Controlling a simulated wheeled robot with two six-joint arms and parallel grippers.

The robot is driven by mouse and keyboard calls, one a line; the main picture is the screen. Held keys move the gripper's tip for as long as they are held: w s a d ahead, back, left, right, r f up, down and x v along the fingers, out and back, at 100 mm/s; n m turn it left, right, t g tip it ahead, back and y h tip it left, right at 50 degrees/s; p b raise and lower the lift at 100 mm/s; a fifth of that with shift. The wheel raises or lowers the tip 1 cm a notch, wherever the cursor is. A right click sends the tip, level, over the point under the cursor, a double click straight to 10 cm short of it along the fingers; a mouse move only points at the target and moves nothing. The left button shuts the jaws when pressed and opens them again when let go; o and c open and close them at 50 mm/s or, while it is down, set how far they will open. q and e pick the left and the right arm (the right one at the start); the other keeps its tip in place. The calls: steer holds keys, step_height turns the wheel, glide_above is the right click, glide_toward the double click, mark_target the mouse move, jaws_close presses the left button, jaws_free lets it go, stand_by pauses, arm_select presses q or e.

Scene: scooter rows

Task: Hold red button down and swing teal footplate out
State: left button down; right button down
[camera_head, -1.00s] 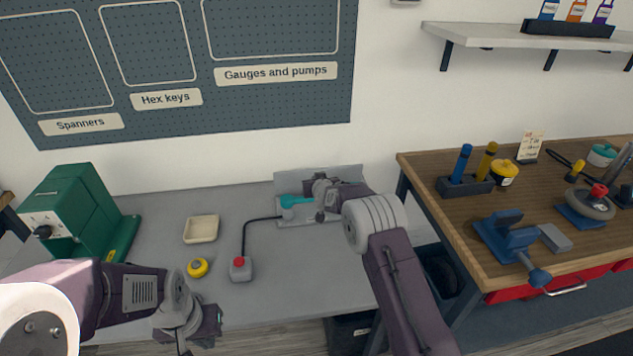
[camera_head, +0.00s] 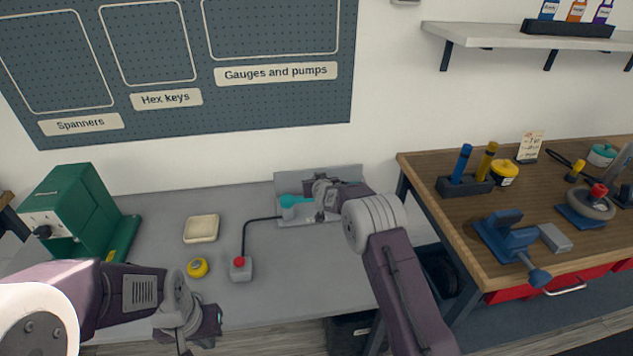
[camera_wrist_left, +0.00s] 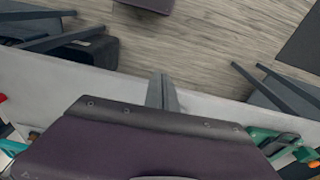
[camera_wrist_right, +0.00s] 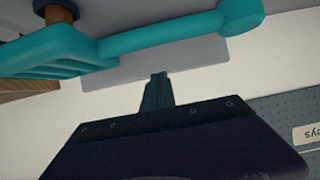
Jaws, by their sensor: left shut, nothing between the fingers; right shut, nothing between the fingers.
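The red button (camera_head: 239,262) sits on a small grey box on the grey bench, with a black cable running back from it. The teal footplate (camera_head: 296,201) is at the back of the bench, partly hidden by my right gripper. In the right wrist view the teal footplate (camera_wrist_right: 165,36) shows a slatted plate and a rounded arm. My right gripper's fingers (camera_wrist_right: 158,84) are shut and empty, close to that arm; contact cannot be told. My left gripper (camera_head: 186,340) is by the bench's front edge, apart from the button. Its fingers (camera_wrist_left: 162,86) are shut and empty.
A yellow round object (camera_head: 197,267) lies left of the button, with a cream tray (camera_head: 201,228) behind. A green machine (camera_head: 75,210) stands at the left. A wooden bench (camera_head: 440,205) with tools stands at the right.

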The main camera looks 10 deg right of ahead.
stand_by(0.4)
arm_select(q)
step_height(320, 180, up, 7)
steer(key=t, duration=0.3)
glide_above(239, 258)
steer(key=s+a, duration=0.1)
steer(key=shift+s+d+f, duration=0.15)
steer(key=shift+f, duration=1)
steer(key=shift+s+d+f, duration=0.1)
steer(key=shift+d+f, duration=0.05)
steer(key=shift+f, duration=1.05)
steer(key=shift+s+d+f, duration=0.15)
steer(key=shift+f, duration=1)
steer(key=shift+f, duration=0.4)
